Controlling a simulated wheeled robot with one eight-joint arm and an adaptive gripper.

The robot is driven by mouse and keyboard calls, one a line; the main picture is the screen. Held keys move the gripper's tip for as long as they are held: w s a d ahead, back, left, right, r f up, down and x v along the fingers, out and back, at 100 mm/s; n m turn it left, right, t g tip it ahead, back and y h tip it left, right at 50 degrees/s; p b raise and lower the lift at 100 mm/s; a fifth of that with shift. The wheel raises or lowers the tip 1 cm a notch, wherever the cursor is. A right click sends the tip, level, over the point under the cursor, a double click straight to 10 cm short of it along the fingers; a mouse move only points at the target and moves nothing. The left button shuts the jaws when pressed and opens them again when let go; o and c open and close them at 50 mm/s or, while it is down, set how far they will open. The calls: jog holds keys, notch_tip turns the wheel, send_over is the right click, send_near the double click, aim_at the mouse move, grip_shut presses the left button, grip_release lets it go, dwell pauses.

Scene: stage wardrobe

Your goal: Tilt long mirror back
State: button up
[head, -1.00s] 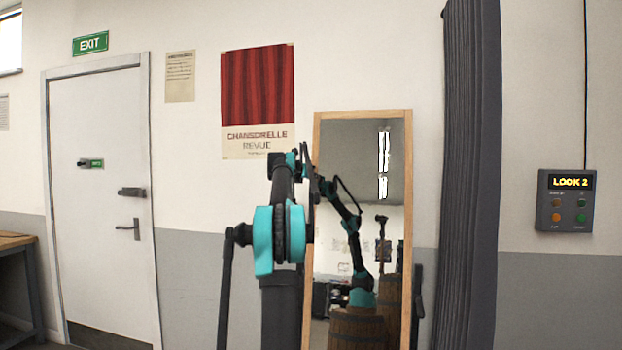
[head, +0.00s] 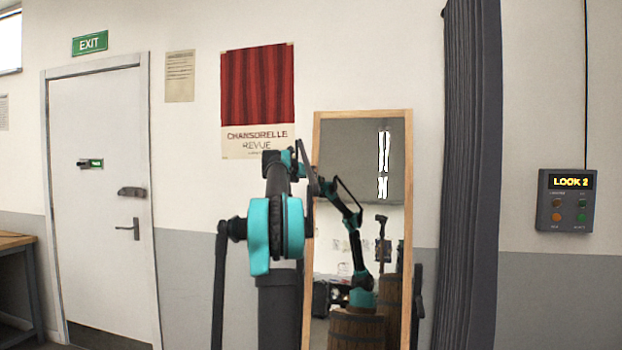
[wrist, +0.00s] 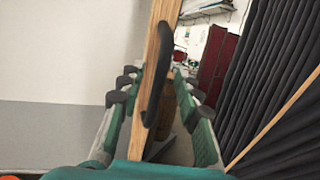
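The long mirror (head: 359,120) stands upright in a light wood frame against the back wall in the head view. In the wrist view its left frame post (wrist: 160,35) runs up the middle, with a curved black handle (wrist: 156,75) on it. My gripper (wrist: 158,80) is open, its teal fingers with dark pads spread to the left and right of the post and handle. I cannot tell whether a finger touches either one. In the head view my arm hides the frame's left edge and most of the gripper.
A dark pleated curtain (head: 472,180) hangs just right of the mirror. A control box (head: 566,201) reading LOOK 2 is on the right wall. A red poster (head: 258,90) and a white door (head: 102,220) are to the left, with a wooden table (head: 16,241) at the far left.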

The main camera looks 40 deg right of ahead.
jog(key=v, duration=0.8)
jog(key=shift+s+a+f, duration=0.1)
jog(key=shift+a+f, duration=0.05)
jog(key=shift+a, duration=0.1)
